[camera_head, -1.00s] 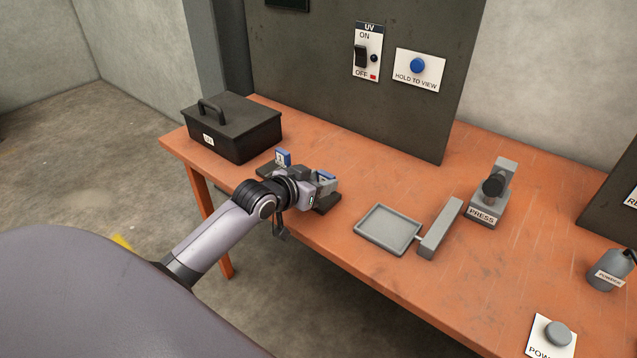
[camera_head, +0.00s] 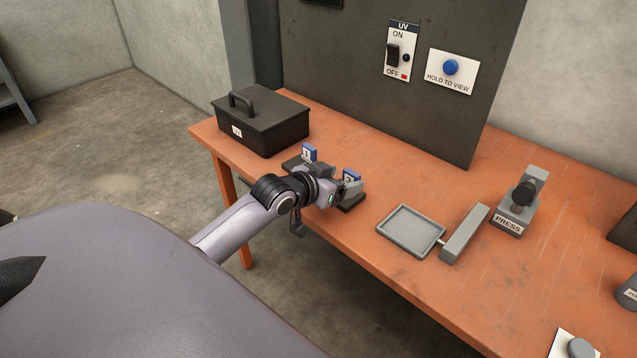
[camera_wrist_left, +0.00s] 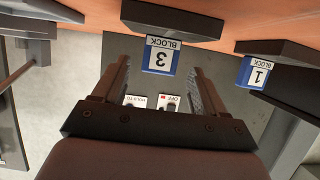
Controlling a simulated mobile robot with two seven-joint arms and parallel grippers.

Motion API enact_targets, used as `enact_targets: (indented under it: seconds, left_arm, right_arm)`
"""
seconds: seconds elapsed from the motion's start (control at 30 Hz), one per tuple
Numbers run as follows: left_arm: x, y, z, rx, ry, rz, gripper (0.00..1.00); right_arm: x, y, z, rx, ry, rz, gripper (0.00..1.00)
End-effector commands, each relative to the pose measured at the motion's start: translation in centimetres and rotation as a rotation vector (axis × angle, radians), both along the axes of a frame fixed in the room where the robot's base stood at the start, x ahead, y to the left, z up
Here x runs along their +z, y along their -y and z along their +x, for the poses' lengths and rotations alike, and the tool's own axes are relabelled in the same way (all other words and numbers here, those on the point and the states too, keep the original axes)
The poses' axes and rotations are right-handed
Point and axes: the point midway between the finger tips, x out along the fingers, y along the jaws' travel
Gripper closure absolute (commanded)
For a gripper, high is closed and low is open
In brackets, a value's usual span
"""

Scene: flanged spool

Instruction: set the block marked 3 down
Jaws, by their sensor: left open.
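The block marked 3 (camera_head: 351,176), white-faced with blue sides, stands at a dark stand (camera_head: 352,202) near the table's left front. It also shows upside down in the left wrist view (camera_wrist_left: 161,57), where it meets its dark stand (camera_wrist_left: 172,18). My left gripper (camera_head: 345,188) is open at this block. In the wrist view, the block lies between the lines of the two spread fingers, near their tips, with gaps on both sides. The gripper hides part of the block and stand in the head view. My right gripper is not in view.
The block marked 1 (camera_head: 309,154) stands close by on the left, also in the wrist view (camera_wrist_left: 254,73). A black box (camera_head: 262,122) is behind it. A grey tray (camera_head: 410,231), a grey bar (camera_head: 465,233) and a press (camera_head: 519,205) stand to the right. An upright dark panel is behind.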

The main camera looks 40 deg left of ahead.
Motion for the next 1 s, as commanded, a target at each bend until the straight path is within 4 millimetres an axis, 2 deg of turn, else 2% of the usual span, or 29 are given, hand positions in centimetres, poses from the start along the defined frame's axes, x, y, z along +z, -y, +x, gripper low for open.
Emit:
enact_targets:
  seconds: [0.43,0.6,0.77,0.87,0.97,1.0]
  left_arm:
    - [2.9,-0.5,-6.9,-0.002,-0.002,0.002,0.28]
    - [3.6,-0.7,-8.6,0.000,-0.001,0.001,0.28]
    - [3.9,-0.6,-9.5,-0.001,-0.002,0.000,0.28]
    - [1.7,0.2,-10.5,-0.003,-0.030,-0.002,0.28]
    - [-3.4,2.7,-13.0,-0.017,-0.093,-0.003,0.28]
    - [-5.7,4.1,-14.4,-0.028,-0.120,0.000,0.28]
  right_arm:
    - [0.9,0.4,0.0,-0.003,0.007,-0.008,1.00]
    - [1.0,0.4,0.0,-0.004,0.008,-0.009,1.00]
    - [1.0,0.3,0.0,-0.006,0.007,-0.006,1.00]
    - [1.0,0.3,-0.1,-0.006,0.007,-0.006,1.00]
    - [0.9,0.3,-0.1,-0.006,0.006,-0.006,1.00]
    - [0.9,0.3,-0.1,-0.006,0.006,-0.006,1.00]
